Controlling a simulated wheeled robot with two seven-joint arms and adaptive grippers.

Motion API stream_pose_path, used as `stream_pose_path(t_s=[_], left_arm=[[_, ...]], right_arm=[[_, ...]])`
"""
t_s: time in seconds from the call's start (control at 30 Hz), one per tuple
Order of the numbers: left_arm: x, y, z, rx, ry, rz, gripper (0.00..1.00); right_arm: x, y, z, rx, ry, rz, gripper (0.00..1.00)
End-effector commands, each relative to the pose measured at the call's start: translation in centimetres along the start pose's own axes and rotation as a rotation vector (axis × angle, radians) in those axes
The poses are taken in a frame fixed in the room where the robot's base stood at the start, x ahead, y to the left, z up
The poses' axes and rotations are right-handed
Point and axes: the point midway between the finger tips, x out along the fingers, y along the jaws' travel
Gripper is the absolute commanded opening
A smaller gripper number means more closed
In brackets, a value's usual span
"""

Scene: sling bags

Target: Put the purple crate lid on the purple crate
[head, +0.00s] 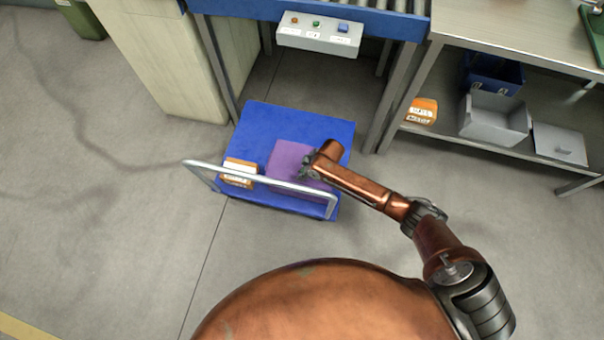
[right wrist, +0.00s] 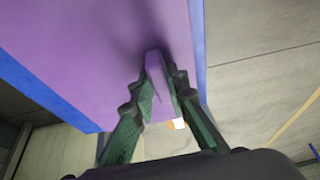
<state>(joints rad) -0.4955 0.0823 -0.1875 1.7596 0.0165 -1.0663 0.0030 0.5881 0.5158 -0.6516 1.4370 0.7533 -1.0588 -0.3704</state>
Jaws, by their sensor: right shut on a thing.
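A flat purple surface, which looks like the purple crate lid (head: 290,155), shows over the blue cart deck in the head view. In the right wrist view the broad purple surface (right wrist: 75,40) fills the upper left. My right gripper (head: 308,168) is at its right side in the head view. Its fingers (right wrist: 159,88) are shut on a narrow purple grip between them. The purple crate cannot be told apart from the lid; whether it lies underneath is hidden. My left gripper is not in view.
The blue platform cart (head: 262,115) has a silver push handle (head: 260,178) along its near side. An orange-and-white box (head: 238,168) stands on it, left of the purple thing. At right, a shelf holds a blue crate (head: 508,72), a grey crate (head: 493,122) and a grey lid (head: 560,145).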

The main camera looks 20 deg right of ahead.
Motion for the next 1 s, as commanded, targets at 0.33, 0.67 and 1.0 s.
stream_pose_path(t_s=[0.33,0.67,1.0], left_arm=[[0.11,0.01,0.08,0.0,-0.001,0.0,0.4],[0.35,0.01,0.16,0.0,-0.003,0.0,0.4],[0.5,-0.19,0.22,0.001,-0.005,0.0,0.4]], right_arm=[[0.12,0.02,0.03,0.0,0.0,0.0,0.0],[0.58,0.01,0.21,0.0,0.0,0.0,0.0],[0.88,0.02,0.33,-0.001,0.0,0.0,0.18]])
